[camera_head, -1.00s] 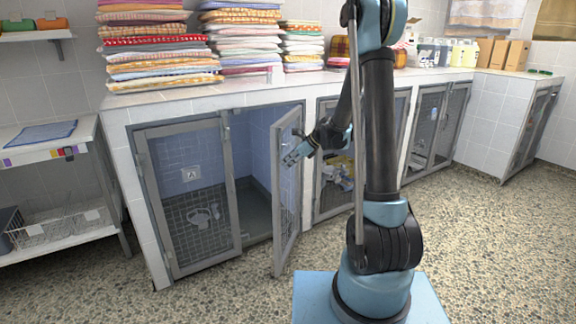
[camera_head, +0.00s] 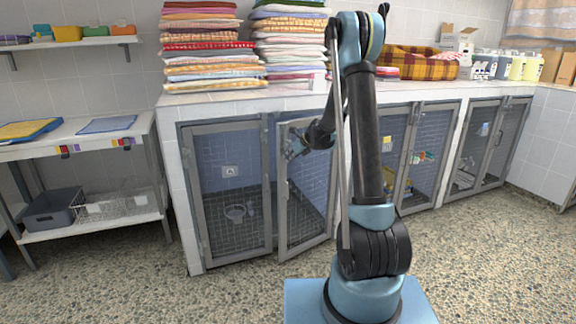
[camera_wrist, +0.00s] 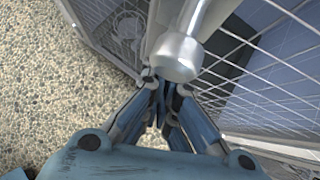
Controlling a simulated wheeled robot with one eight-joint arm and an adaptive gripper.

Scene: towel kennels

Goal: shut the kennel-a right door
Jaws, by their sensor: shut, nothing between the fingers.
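The kennel-a right door (camera_head: 282,200) is a grey-framed wire mesh door on the leftmost kennel under the tiled counter. It stands ajar, its left edge swung out a little from the opening. The kennel's left door (camera_head: 230,190) looks closed. My gripper (camera_head: 292,148) is at the upper left part of the right door, by its free edge, and partly hard to make out. In the wrist view the shut fingertips (camera_wrist: 163,86) are beside a rounded metal handle (camera_wrist: 176,58), with mesh behind it. The fingers hold nothing. Whether they touch the door, I cannot tell.
Stacked folded towels (camera_head: 210,50) and a plaid pet bed (camera_head: 425,62) lie on the counter (camera_head: 300,98). Other kennels with mesh doors (camera_head: 430,155) stand to the right. A white shelf unit (camera_head: 85,145) stands at the left. The speckled floor in front is clear.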

